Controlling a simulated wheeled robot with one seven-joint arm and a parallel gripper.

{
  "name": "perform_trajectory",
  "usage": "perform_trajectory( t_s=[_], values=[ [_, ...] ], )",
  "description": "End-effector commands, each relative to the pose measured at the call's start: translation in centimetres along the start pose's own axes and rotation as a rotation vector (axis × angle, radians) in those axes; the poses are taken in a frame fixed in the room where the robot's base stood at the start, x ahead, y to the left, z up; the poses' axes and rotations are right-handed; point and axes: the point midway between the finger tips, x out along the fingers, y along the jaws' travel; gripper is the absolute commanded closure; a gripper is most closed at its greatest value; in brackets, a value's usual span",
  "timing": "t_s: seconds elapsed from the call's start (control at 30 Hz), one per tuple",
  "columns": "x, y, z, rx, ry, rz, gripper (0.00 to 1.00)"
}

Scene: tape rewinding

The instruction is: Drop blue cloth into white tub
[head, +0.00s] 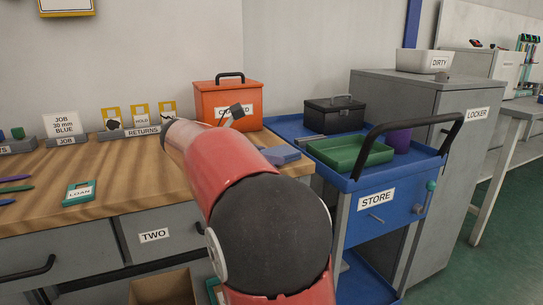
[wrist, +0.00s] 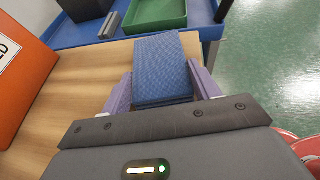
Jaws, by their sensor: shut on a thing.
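The folded blue cloth (wrist: 163,62) lies between the two purple fingers of my gripper (wrist: 163,88) in the wrist view, and the gripper is shut on it. The cloth also shows in the head view (head: 281,155), at the right end of the wooden bench; I cannot tell whether it touches the bench top. My arm hides most of the gripper there. The white tub (head: 425,63), labelled DIRTY, stands on top of the grey locker at the upper right of the head view. Its inside is hidden.
An orange box (head: 228,92) stands at the back of the bench (head: 115,165). Right of the bench, a blue cart (head: 375,190) labelled STORE carries a black toolbox (head: 333,114), a green tray (head: 350,153) and a purple item. The grey locker (head: 450,140) stands behind the cart.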

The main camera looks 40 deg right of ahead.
Motion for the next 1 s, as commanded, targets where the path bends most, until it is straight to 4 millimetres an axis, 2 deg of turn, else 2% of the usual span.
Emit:
perform_trajectory(
  t_s=[0.17,0.37,0.7,0.9,1.0],
  values=[
    [-0.2,0.0,0.6,0.001,0.000,0.001,0.64],
    [-1.3,0.0,3.2,0.004,0.000,0.001,0.64],
    [-5.1,0.1,12.3,0.007,-0.001,0.002,0.64],
    [-6.7,0.0,16.1,0.004,0.000,0.001,0.64],
    [-7.1,0.1,17.1,0.002,-0.001,0.000,0.64]
  ],
)
